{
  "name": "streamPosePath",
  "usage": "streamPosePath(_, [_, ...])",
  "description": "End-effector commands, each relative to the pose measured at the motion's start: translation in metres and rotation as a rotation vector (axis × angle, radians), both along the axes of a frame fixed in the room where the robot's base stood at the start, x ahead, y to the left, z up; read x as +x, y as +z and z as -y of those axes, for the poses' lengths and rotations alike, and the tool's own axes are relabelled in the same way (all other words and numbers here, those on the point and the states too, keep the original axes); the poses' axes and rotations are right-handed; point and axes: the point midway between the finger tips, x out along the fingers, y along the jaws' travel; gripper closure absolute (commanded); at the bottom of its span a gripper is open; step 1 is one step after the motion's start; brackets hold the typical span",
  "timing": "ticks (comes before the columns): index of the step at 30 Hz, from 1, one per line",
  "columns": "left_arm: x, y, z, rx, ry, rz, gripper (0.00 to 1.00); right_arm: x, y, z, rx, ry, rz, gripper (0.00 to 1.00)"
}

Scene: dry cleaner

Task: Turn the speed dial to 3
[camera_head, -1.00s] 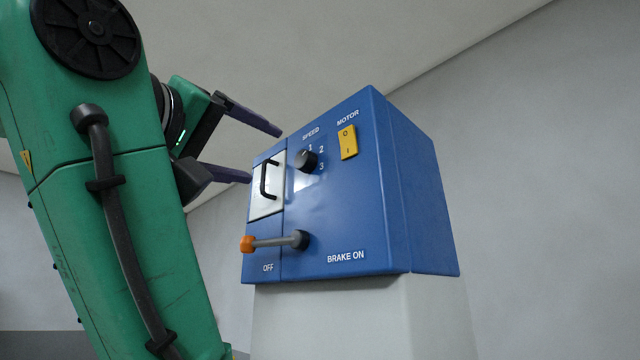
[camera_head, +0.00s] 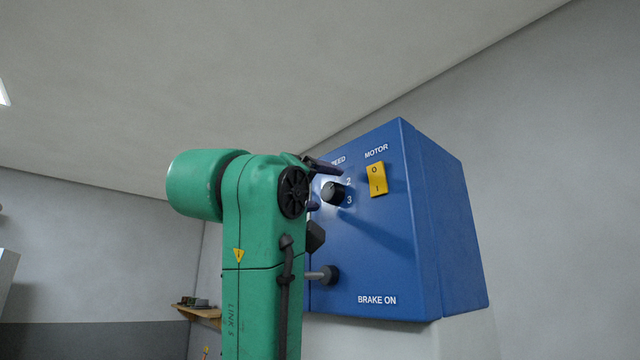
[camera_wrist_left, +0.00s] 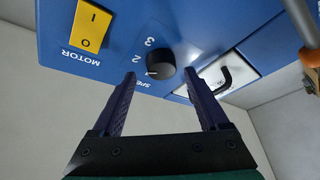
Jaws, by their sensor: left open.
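The speed dial (camera_head: 334,193) is a round black knob on the front of the blue control box (camera_head: 385,240); it also shows in the left wrist view (camera_wrist_left: 161,65). The numbers 2 and 3 are readable beside it. A small white mark shows near its lower left edge in the wrist view; I cannot tell if it is the pointer or the 1. My left gripper (camera_head: 327,188) is open and empty, its fingertips (camera_wrist_left: 160,79) on either side of the dial, seemingly just short of it. Contact cannot be told. My right gripper is not in view.
A yellow motor switch (camera_head: 377,179) sits right of the dial. The brake lever (camera_head: 325,275) is below, mostly hidden by my left arm. A white panel with a black handle (camera_wrist_left: 222,78) lies close to one finger. A small wooden shelf (camera_head: 205,313) is behind.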

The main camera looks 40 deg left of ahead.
Motion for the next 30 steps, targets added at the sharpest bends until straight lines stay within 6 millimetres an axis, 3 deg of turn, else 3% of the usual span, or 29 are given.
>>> streamPosePath(1, [0.000, 0.000, 0.000, 0.000, 0.001, -0.001, 0.34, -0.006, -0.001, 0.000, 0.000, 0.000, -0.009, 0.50])
streamPosePath(6, [0.000, 0.000, 0.000, 0.000, -0.001, -0.001, 0.99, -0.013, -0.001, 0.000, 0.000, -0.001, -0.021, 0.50])
streamPosePath(19, [0.000, -0.002, 0.000, 0.046, 0.000, 0.003, 1.00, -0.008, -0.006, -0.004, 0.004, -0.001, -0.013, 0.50])
streamPosePath(30, [0.000, -0.004, -0.002, 0.292, 0.000, 0.028, 1.00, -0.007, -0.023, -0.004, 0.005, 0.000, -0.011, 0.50])
